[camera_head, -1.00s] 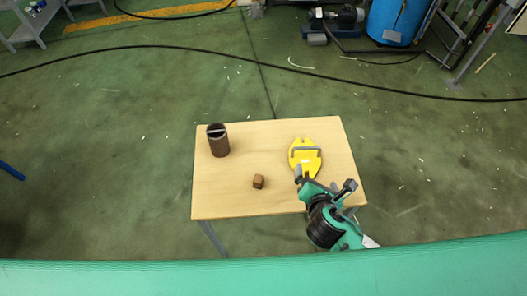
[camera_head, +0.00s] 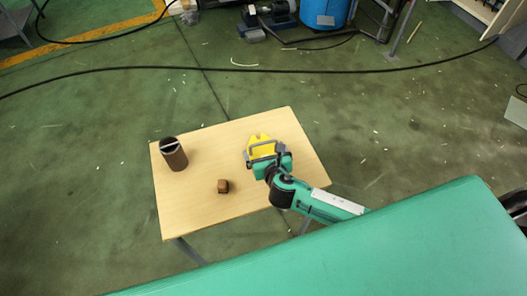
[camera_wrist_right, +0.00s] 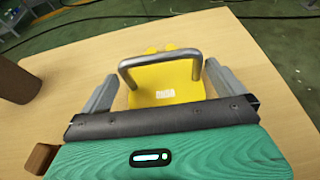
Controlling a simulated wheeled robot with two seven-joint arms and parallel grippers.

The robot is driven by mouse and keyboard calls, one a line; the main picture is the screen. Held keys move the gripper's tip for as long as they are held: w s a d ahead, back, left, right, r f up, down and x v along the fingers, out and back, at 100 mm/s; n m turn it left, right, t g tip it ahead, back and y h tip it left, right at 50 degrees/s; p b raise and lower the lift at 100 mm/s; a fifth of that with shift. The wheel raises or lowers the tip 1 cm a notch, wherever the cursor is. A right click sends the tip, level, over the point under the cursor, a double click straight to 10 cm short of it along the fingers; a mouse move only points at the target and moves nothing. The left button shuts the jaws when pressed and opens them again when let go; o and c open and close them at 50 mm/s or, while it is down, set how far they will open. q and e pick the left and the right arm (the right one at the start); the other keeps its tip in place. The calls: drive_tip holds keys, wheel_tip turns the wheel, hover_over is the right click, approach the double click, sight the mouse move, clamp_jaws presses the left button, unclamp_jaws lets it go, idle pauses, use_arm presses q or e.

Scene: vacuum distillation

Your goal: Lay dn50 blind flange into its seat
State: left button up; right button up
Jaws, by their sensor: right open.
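A yellow plate (camera_head: 259,141) with a grey bar handle (camera_head: 264,149) lies on the wooden table; it appears to be the blind flange. In the right wrist view the plate (camera_wrist_right: 166,82) has a small blurred white label, and its handle (camera_wrist_right: 160,56) arches across it. My right gripper (camera_head: 268,157) is over the plate's near side. In the wrist view its open fingers (camera_wrist_right: 163,85) stand on either side of the handle, with nothing clamped. A brown cylinder (camera_head: 173,155) with a bar across its open top stands at the table's left. No seat can be clearly identified. My left gripper is not in view.
A small brown block (camera_head: 223,186) sits on the table (camera_head: 205,205) between the cylinder and my right arm. A black cable (camera_head: 330,69) crosses the green floor behind, with a pump (camera_head: 272,14) and blue drum (camera_head: 324,12) beyond.

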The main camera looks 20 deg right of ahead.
sight(262, 148)
drive_tip(key=x, duration=0.4)
drive_tip(key=shift+w+d+f, duration=0.1)
drive_tip(key=shift+w, duration=0.1)
drive_tip(key=c, duration=1.5)
